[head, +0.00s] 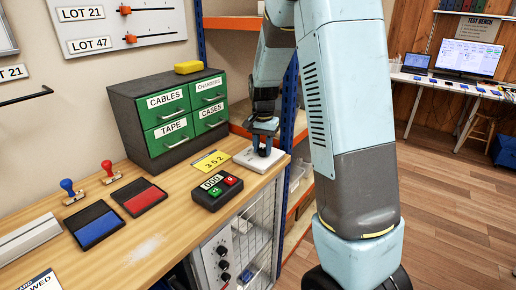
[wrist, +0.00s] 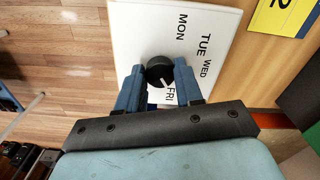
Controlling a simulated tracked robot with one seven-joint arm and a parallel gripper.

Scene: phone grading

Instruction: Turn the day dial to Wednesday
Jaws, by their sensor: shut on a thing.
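The day dial is a white plate (wrist: 128,25) lettered MON, TUE, WED and FRI, with a round black knob (wrist: 160,74) in the wrist view. A short white mark on the knob points down and slightly right, towards FRI. My gripper (wrist: 159,68) has its two blue fingers on either side of the knob, shut on it. Part of the plate and any other lettering are hidden by the fingers and palm. In the head view, my gripper (head: 263,141) comes down from above on the white plate (head: 249,161) at the bench's right end; the knob is hidden there.
Left of the plate lie a yellow 352 card (head: 211,161) and a black counter box (head: 216,190) with green and red buttons. A green drawer cabinet (head: 168,117) stands behind. Ink pads (head: 95,224) and stamps lie farther left. The bench edge is close on the right.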

